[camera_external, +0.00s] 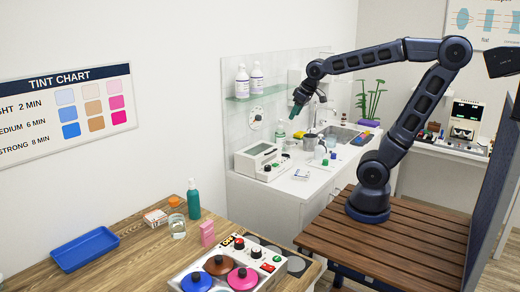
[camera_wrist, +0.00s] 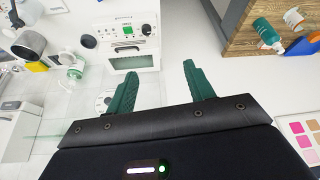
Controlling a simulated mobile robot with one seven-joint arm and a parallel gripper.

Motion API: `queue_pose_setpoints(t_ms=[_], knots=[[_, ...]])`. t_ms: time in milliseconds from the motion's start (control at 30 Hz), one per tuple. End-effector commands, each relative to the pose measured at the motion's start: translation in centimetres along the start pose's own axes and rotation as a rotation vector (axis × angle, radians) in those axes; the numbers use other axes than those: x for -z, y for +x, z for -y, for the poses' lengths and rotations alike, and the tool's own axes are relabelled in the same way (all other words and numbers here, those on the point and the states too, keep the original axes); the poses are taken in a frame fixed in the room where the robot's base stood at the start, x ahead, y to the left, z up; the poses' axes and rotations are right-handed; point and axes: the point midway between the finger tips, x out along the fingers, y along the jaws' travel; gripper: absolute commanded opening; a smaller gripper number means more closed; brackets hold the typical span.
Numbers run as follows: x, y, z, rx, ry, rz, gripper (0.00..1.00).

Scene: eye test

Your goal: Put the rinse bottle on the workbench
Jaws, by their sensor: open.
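My gripper (camera_external: 295,111) is open and empty in the air over the white counter; its two green fingers (camera_wrist: 157,70) stand apart in the wrist view. A pale bottle with a green label (camera_external: 280,132) stands on the counter just below and left of it. A pale and green bottle (camera_wrist: 74,72) shows left of the fingers in the wrist view. Two white bottles with purple labels (camera_external: 242,82) stand on the glass shelf. No label is readable, so I cannot tell which is the rinse bottle. The wooden workbench (camera_external: 115,262) is at the front left.
A white device (camera_external: 258,160) is on the counter. Bare wood shows between tray and glass.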

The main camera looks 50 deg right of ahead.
Motion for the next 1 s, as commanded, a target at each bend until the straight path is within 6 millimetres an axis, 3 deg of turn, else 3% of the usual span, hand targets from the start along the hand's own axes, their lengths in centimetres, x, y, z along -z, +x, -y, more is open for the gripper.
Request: queue_pose_setpoints(t_ms=[200, 400, 600, 1000], knots=[[-6.5, -1.6, -3.4, -0.034, 0.093, 0.012, 0.53], [-10.7, -2.1, -4.8, -0.054, 0.149, 0.023, 0.53], [-12.2, -2.2, -5.1, -0.059, 0.167, 0.03, 0.53], [-12.2, -2.2, -5.1, -0.059, 0.167, 0.03, 0.53]])
